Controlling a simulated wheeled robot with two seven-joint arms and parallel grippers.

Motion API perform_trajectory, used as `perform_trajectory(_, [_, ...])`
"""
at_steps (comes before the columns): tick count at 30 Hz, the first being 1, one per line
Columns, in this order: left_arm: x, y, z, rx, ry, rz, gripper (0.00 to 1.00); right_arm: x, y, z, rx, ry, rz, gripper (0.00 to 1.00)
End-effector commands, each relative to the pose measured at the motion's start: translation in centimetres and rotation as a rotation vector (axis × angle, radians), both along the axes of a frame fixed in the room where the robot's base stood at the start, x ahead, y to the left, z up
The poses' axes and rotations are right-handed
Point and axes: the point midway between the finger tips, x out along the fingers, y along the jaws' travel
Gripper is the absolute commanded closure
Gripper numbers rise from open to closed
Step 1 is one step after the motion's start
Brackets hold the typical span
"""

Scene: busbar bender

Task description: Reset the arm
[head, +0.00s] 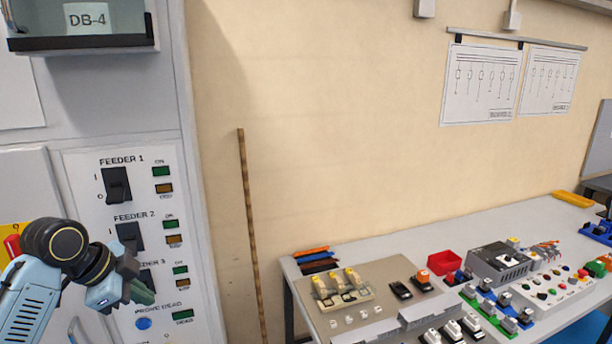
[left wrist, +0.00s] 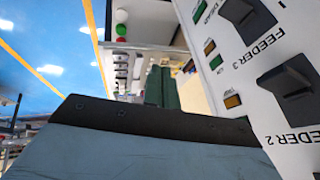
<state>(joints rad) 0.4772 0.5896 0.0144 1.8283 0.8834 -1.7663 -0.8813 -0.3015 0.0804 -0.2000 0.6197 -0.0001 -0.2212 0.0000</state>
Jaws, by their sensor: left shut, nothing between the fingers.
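My left arm comes in from the lower left in the head view. Its gripper (head: 138,292) is shut and empty, in front of the lower part of the switch panel (head: 88,185). It partly covers the FEEDER 3 switch (head: 148,281). I cannot tell whether it touches the panel. In the left wrist view the dark green fingers (left wrist: 163,88) are together, with the panel upside down to their right. The FEEDER 3 switch (left wrist: 246,14) and FEEDER 2 switch (left wrist: 290,88) show there. My right gripper is in neither view.
The FEEDER 1 switch (head: 116,185) and FEEDER 2 switch (head: 130,237) are above my gripper. A blue button (head: 144,323) is just below it. A brown pole (head: 250,230) leans on the wall. A workbench (head: 405,246) full of parts stands at the right.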

Motion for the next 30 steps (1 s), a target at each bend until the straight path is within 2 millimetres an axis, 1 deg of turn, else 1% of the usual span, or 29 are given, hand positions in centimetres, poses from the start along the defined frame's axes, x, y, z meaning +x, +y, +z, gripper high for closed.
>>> perform_trajectory(1, [-1.6, -1.6, -3.4, -0.001, 0.045, 0.041, 1.00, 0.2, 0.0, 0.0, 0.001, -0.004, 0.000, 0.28])
perform_trajectory(2, [-2.4, -2.4, -4.9, -0.001, 0.062, 0.071, 1.00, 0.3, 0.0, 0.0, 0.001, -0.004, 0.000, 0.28])
perform_trajectory(3, [-3.7, -3.4, -6.9, -0.001, 0.087, 0.113, 1.00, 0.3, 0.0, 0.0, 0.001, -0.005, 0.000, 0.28])
perform_trajectory(5, [-5.7, -4.8, -9.6, -0.005, 0.119, 0.177, 1.00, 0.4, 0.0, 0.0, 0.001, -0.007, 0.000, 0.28])
perform_trajectory(6, [-7.2, -5.7, -11.2, -0.009, 0.137, 0.220, 1.00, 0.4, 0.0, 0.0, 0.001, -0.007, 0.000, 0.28])
perform_trajectory(8, [-9.5, -7.0, -13.3, -0.016, 0.163, 0.290, 1.00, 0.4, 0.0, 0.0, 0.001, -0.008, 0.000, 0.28])
perform_trajectory(9, [-11.2, -7.9, -14.5, -0.024, 0.178, 0.337, 1.00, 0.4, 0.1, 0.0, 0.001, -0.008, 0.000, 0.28])
perform_trajectory(11, [-13.7, -9.0, -16.0, -0.035, 0.200, 0.411, 1.00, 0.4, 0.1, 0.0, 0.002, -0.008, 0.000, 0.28])
perform_trajectory(12, [-15.3, -9.6, -16.7, -0.045, 0.211, 0.459, 1.00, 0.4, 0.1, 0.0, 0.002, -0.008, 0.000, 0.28])
perform_trajectory(15, [-18.6, -10.8, -17.9, -0.063, 0.231, 0.569, 1.00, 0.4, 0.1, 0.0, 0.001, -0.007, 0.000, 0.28])
perform_trajectory(18, [-21.2, -11.5, -18.4, -0.079, 0.244, 0.659, 1.00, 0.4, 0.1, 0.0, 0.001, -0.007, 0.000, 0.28])
perform_trajectory(21, [-23.3, -12.0, -18.6, -0.093, 0.255, 0.739, 1.00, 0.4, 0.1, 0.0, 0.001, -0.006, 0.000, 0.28])
perform_trajectory(29, [-28.1, -12.6, -18.4, -0.121, 0.272, 0.924, 1.00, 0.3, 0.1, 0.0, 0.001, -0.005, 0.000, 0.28])
perform_trajectory(30, [-28.0, -12.6, -19.4, -0.120, 0.274, 0.934, 1.00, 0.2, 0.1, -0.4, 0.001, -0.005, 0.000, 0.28])
